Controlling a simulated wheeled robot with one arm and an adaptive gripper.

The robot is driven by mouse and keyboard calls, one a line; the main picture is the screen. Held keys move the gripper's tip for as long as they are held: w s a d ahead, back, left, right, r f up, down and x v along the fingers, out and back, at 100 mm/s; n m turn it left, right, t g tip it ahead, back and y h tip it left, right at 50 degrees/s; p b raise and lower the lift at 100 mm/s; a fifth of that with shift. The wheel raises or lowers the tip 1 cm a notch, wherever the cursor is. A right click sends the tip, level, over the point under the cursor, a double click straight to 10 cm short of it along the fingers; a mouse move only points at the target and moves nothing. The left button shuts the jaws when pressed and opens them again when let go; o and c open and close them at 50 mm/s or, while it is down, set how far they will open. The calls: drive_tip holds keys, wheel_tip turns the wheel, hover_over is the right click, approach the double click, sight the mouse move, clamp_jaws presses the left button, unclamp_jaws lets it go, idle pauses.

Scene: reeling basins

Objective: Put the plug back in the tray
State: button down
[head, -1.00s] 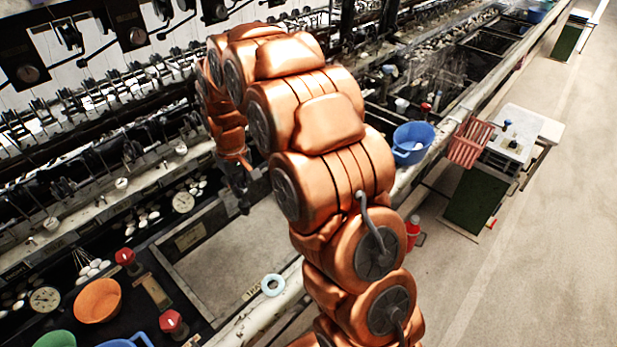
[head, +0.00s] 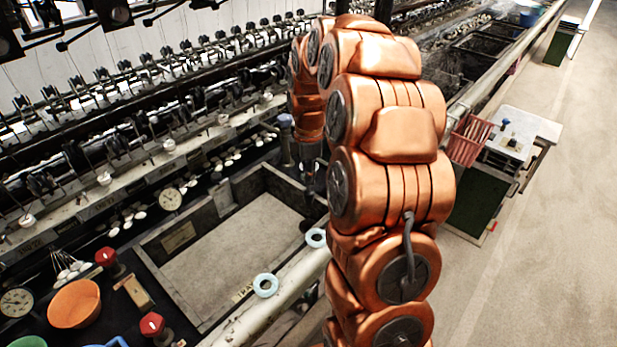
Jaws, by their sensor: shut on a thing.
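My gripper (head: 308,180) hangs pointing down over the right end of a rectangular basin (head: 185,285), left of my copper-coloured arm. Its fingers are small and dark and partly hidden by the arm. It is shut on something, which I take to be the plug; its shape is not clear. A small dark piece (head: 308,226) shows below the fingers, beside a pale blue ring (head: 316,238); I cannot tell whether it is held. I cannot make out which thing is the tray.
Another pale blue ring (head: 265,285) lies on the pale front rail (head: 240,325). Red-topped knobs (head: 106,257) and an orange bowl (head: 75,304) are at lower left. A red crate (head: 468,140) stands beside a white-topped stand (head: 525,125) at right. The floor (head: 540,270) is clear.

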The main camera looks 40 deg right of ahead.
sight(309, 201)
drive_tip(key=shift+f+b, duration=0.95)
drive_tip(key=shift+f, duration=3.15)
drive_tip(key=shift+f+b, duration=0.45)
drive_tip(key=shift+f, duration=0.55)
drive_tip(key=shift+f+b, duration=1.55)
drive_tip(key=shift+f, duration=0.75)
drive_tip(key=c, duration=1)
unclamp_jaws()
drive_tip(key=shift+r, duration=0.15)
